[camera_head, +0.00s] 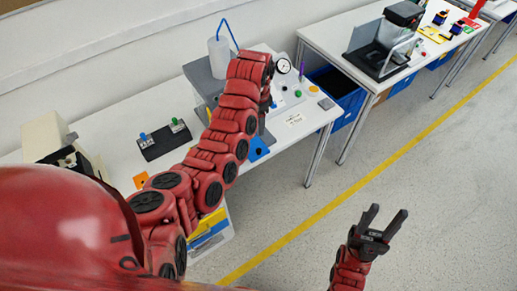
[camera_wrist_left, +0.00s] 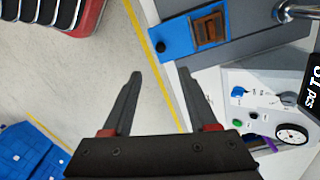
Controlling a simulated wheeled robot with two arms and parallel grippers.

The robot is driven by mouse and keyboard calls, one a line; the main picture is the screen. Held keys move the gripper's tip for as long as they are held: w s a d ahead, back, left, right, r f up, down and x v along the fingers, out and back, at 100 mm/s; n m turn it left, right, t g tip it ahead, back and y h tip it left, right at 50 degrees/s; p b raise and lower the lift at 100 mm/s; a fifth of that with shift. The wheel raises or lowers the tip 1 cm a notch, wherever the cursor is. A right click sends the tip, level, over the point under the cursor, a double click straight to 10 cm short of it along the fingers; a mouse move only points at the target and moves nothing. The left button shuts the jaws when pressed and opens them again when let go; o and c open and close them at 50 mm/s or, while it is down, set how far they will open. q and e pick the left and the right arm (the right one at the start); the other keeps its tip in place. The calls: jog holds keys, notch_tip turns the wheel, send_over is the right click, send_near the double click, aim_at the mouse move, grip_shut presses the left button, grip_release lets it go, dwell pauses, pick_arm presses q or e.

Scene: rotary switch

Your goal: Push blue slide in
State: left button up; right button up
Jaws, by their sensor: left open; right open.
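The blue slide (camera_head: 258,148) shows in the head view at the front of the grey machine, partly covered by my left arm. In the left wrist view the blue slide (camera_wrist_left: 173,38) is at the top, a flat blue plate with a dark knob and a brown window, extending from the grey housing. My left gripper (camera_wrist_left: 159,73) is open and empty, its fingers apart in the left wrist view, with the slide beyond and above the fingertips. I see no contact. In the head view my arm mostly hides it. My right gripper (camera_head: 387,212) is open and empty over the floor.
A white control panel (camera_wrist_left: 262,100) with a blue rotary knob (camera_wrist_left: 238,91) and a round gauge (camera_wrist_left: 292,133) stands right of the left fingers. Blue and green switches on a dark base (camera_head: 163,140) are on the table. A blue bin (camera_wrist_left: 30,150) is at lower left.

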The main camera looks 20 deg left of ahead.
pick_arm(q)
jog(key=b, duration=0.3)
send_near(258, 150)
notch_tip(258, 150, down, 7)
jog(key=shift+d+r+p, duration=0.1)
jog(key=shift+p, duration=1.1)
jog(key=shift+f, duration=1.05)
jog(key=shift+w, duration=0.1)
jog(key=shift+c, duration=0.3)
grip_shut()
